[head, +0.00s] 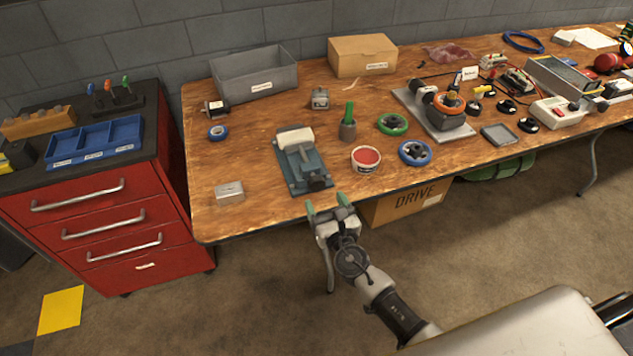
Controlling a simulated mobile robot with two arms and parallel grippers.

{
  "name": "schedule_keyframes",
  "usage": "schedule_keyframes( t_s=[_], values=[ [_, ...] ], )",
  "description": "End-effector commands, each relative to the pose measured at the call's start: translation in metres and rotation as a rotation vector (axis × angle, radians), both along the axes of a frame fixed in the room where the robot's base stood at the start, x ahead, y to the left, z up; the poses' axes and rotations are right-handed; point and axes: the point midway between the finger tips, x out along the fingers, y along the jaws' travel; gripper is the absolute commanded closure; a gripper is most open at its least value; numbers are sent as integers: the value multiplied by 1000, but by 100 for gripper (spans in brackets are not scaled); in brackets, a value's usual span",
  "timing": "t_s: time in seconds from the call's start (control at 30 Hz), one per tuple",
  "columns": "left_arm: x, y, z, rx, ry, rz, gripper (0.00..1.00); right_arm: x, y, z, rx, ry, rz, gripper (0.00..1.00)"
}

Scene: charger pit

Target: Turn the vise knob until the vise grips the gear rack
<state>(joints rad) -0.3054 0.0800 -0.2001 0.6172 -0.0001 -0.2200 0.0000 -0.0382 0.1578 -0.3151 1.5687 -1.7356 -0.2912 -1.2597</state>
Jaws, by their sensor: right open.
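The blue-grey vise (285,161) lies on the wooden table near its front edge, left of the middle. A pale block sits across its back part; I cannot tell whether this is the gear rack. A dark part at the vise's front end may be the knob (318,183), but it is too small to be sure. My right gripper (327,204) has green fingertips. It is open and empty, just off the table's front edge, in front of the vise and apart from it. My left gripper is not in view.
A red drawer cabinet (100,215) stands left of the table. A cardboard box (405,203) is under the table.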

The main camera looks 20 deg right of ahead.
Motion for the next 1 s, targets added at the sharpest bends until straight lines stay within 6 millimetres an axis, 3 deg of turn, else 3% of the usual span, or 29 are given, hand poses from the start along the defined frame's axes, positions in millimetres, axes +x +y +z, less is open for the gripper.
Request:
schedule_keyframes(
  t_s=[0.1, 0.33, 0.77, 1.0],
  values=[
    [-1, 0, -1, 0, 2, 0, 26, 25, 1, 0, 2, 0, 0, 29],
    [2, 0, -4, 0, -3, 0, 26, 58, 2, -1, 2, 1, 0, 29],
    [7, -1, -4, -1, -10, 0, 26, 68, 2, -1, 4, 3, 0, 29],
    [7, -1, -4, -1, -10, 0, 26, 67, 2, -1, 4, 3, 0, 65]
  ],
)
